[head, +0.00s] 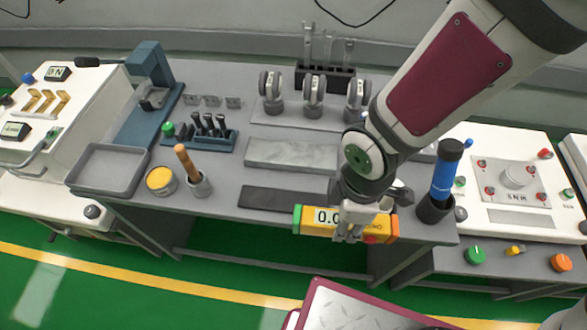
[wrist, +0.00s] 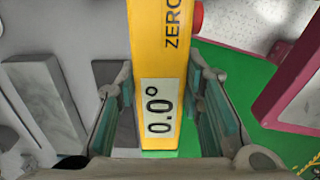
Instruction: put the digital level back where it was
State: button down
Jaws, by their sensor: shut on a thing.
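The digital level (head: 310,219) is a yellow-orange bar with a green end, a red-orange end and a display reading 0.0°. My gripper (head: 352,236) is shut on it near its middle and holds it over the front edge of the grey bench. In the wrist view the level (wrist: 157,60) runs up the picture between the fingers of my gripper (wrist: 160,110). A dark flat mat (head: 272,198) lies bare on the bench, behind and left of the level. Part of the level is hidden by my fingers in the head view.
A grey stone block (head: 290,154) lies behind the mat. A blue-handled tool stands in a dark cup (head: 435,209) to the right. A wooden-handled tool in a grey cup (head: 200,185), a yellow-topped tin (head: 161,180) and an empty tray (head: 108,168) stand left. Clamp-like stands (head: 313,95) stand behind.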

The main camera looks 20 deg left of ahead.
jog(key=shift+w+a+f+b, duration=0.3)
jog(key=shift+w+a+b, duration=0.2)
jog(key=shift+b, duration=0.55)
jog(key=shift+a+b, duration=0.45)
jog(key=shift+b, duration=0.45)
jog(key=w+a, duration=0.1)
jog(key=a, duration=0.3)
jog(key=w+a, duration=0.1)
jog(key=a, duration=0.3)
jog(key=w+a+f+b, duration=0.1)
jog(key=a, duration=0.4)
jog(key=shift+w, duration=0.25)
jog(key=shift+f+b, duration=0.35)
jog(key=shift+f, duration=1.35)
jog(key=shift+f, duration=0.1)
jog(key=shift+f, duration=0.1)
jog(key=c, duration=1.1)
grip_release()
